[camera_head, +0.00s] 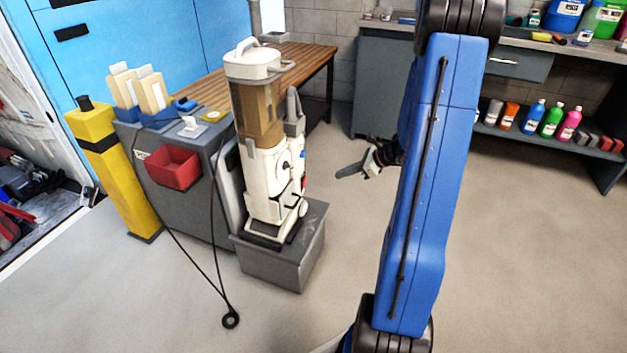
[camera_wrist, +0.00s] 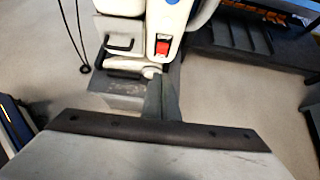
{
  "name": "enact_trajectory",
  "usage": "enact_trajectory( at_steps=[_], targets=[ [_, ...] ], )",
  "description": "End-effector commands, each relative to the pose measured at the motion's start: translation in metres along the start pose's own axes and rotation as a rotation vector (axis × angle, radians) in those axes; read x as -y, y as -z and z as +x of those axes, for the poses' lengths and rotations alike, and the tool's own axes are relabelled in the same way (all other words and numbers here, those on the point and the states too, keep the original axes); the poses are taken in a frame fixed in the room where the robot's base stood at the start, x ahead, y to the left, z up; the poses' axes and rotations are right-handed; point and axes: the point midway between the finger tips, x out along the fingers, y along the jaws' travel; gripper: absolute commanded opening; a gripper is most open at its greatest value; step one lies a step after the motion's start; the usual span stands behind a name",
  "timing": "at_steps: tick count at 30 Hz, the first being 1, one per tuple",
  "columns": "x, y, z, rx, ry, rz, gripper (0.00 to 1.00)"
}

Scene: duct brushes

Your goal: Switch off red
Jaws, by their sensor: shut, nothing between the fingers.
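A red switch (camera_wrist: 162,47) sits in a pale surround on the front of the white upright machine (camera_wrist: 128,34) in the wrist view. In the head view the machine (camera_head: 268,165) stands on a grey block, with a tan clear upper section; a tiny red spot shows on its right side. My gripper (camera_head: 345,173) is to the right of the machine in the head view, apart from it. In the wrist view my gripper (camera_wrist: 161,78) is shut and empty, its tips just below the switch in the picture. I cannot tell the gap in depth.
The grey block (camera_head: 300,262) under the machine stands beside a grey cabinet with a red bin (camera_head: 173,167). A yellow post (camera_head: 118,170) is at left. A black cable hangs to a ring (camera_head: 230,320) on the floor. Open floor lies right of the machine.

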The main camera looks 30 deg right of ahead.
Motion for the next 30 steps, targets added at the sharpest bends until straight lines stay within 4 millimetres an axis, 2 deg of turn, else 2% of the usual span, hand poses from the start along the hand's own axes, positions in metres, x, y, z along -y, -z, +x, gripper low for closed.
enact_trajectory(
  at_steps=[10,14,20,30],
  targets=[
    [0.001,0.001,0.001,0.001,0.001,0.003,0.00],
    [0.000,0.000,0.007,0.001,0.000,0.003,0.00],
    [0.000,0.001,0.035,0.000,-0.003,0.002,0.00],
    [-0.001,0.001,0.095,0.000,-0.004,0.003,0.00]
  ],
)
